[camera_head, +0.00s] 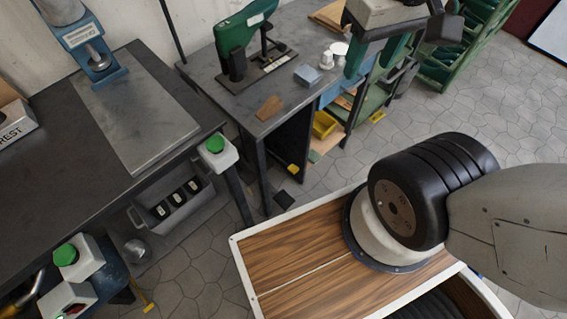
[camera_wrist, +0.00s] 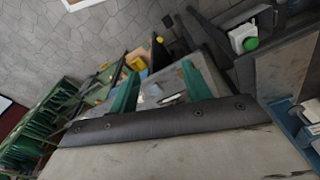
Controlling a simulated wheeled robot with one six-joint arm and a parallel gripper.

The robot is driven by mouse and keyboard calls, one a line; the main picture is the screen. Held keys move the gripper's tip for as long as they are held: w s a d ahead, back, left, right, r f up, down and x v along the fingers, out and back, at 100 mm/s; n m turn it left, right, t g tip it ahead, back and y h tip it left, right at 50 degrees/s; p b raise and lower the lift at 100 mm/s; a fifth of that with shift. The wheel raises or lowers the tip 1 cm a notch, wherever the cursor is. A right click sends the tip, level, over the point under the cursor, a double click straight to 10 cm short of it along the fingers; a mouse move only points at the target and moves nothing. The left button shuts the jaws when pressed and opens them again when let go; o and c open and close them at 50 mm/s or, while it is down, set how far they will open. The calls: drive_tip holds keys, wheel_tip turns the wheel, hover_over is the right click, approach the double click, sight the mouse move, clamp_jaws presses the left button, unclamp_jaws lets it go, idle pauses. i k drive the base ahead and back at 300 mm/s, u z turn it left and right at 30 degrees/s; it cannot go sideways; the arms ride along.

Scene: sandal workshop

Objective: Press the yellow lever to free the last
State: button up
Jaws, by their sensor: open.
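My gripper (camera_head: 372,62) is at the upper right of the head view, over the right end of the far workbench. In the wrist view my gripper (camera_wrist: 160,70) shows two green fingers spread apart, with nothing held between them. A small yellow pedal-like piece (camera_head: 148,307) is low at the bottom left, near the floor by the blue machine. A small yellow piece (camera_head: 293,169) is also low beside the far workbench. I cannot tell which of these is the yellow lever; both are apart from my gripper. No last can be made out clearly.
The far workbench (camera_head: 195,85) carries a green machine (camera_head: 236,45), a brown piece (camera_head: 269,108) and a light-blue block (camera_head: 307,75). A blue press (camera_head: 88,45) stands on the left bench. A yellow bin (camera_head: 323,125) sits below. Tiled floor is open at right.

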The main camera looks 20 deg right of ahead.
sight(293, 169)
drive_tip(key=z, duration=2)
drive_tip(key=k, duration=0.75)
drive_tip(key=u, duration=0.95)
drive_tip(key=i, duration=0.5)
